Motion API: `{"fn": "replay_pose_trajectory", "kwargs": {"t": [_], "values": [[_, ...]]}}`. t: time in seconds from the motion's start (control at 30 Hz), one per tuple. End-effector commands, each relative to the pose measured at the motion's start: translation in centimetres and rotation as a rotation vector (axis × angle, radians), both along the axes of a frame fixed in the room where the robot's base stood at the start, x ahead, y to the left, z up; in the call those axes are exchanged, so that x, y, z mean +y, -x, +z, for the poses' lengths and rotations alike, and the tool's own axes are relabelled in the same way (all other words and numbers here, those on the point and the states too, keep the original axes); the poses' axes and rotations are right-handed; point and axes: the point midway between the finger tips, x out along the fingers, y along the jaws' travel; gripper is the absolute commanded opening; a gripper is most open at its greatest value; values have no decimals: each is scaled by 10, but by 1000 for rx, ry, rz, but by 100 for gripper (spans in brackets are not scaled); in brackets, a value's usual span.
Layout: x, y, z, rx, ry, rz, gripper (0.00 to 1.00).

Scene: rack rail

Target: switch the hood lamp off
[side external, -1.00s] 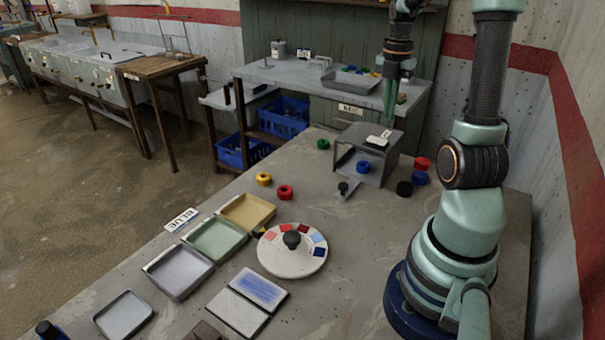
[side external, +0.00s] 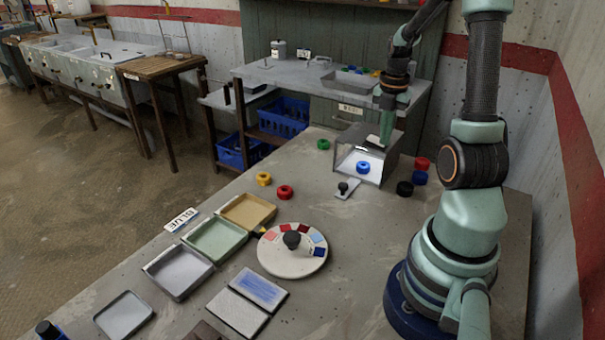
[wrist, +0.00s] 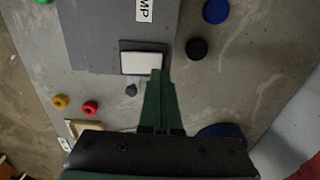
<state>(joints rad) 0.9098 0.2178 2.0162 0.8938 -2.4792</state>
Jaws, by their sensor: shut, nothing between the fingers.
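The grey hood (side external: 396,151) stands open-fronted at the back of the bench. Its inside is brightly lit, and a blue ring-shaped piece (side external: 362,167) sits in the light. In the wrist view the hood top (wrist: 95,40) carries a white switch plate (wrist: 141,60) and a label ending in "MP" (wrist: 144,10). My gripper (side external: 385,146) is shut and empty, pointing down at the hood top. In the wrist view its fingertips (wrist: 159,76) overlap the plate's right end. I cannot tell whether they touch it.
A small plate with a black knob (side external: 343,187) lies before the hood. Black (side external: 404,188), blue (side external: 419,178) and red (side external: 423,163) pieces sit to its right. Trays (side external: 180,272) and a round dial (side external: 290,262) occupy the front bench.

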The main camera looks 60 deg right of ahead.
Motion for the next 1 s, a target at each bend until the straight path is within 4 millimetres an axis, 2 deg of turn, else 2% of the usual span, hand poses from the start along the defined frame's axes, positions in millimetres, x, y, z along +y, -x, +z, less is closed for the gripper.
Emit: {"fn": "replay_pose_trajectory", "kwargs": {"t": [0.3, 0.7, 1.0], "values": [[0, 0, 2, 0, 0, 0, 0], [0, 0, 16, 0, 0, 0, 0], [0, 0, 17, 0, 0, 0, 0]]}}
